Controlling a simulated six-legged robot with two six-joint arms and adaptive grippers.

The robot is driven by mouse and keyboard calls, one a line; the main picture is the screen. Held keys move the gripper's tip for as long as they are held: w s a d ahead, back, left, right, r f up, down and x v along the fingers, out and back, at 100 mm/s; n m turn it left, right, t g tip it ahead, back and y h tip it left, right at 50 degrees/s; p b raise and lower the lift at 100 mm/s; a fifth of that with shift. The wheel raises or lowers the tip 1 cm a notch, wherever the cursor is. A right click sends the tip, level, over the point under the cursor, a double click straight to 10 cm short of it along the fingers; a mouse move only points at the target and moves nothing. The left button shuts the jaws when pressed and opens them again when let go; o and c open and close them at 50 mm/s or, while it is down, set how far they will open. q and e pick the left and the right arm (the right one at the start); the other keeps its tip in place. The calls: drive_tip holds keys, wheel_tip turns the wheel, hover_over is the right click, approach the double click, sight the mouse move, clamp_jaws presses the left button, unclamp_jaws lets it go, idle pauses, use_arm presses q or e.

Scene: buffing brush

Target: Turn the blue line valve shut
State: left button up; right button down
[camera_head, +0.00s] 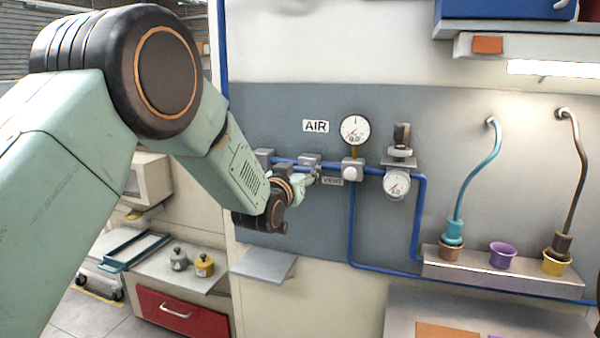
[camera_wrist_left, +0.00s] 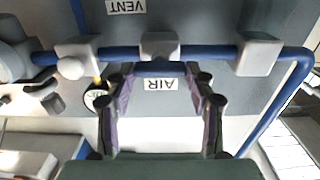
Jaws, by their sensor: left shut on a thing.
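The blue line (camera_head: 285,161) runs across the grey wall panel, with a grey valve body (camera_head: 310,159) on it under the AIR label. In the left wrist view, which shows the wall upside down, this valve body (camera_wrist_left: 160,45) has a blue lever (camera_wrist_left: 160,69) lying along the pipe. My left gripper (camera_head: 313,177) reaches the valve from the lower left. In the left wrist view my left gripper (camera_wrist_left: 160,73) has its fingertips at the two ends of the lever, shut on it. The head view hides most of the lever. My right gripper is not in view.
A round gauge (camera_head: 355,129) stands above the pipe, and a regulator (camera_head: 398,182) hangs right of it. A shelf (camera_head: 480,272) with coloured cups and hoses is at right. A small grey ledge (camera_head: 263,263) juts out below my wrist.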

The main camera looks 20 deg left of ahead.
use_arm(q)
drive_tip(key=shift+c, duration=1.1)
drive_tip(key=m+b, duration=0.1)
drive_tip(key=m, duration=0.3)
drive_tip(key=m+b, duration=0.1)
drive_tip(key=m, duration=0.3)
drive_tip(key=shift+d+m+b, duration=0.15)
drive_tip(key=shift+m+b, duration=0.15)
drive_tip(key=m+b, duration=0.1)
drive_tip(key=m, duration=0.3)
drive_tip(key=shift+f+m+b, duration=0.15)
drive_tip(key=shift+m+b, duration=0.55)
drive_tip(key=shift+m, duration=2)
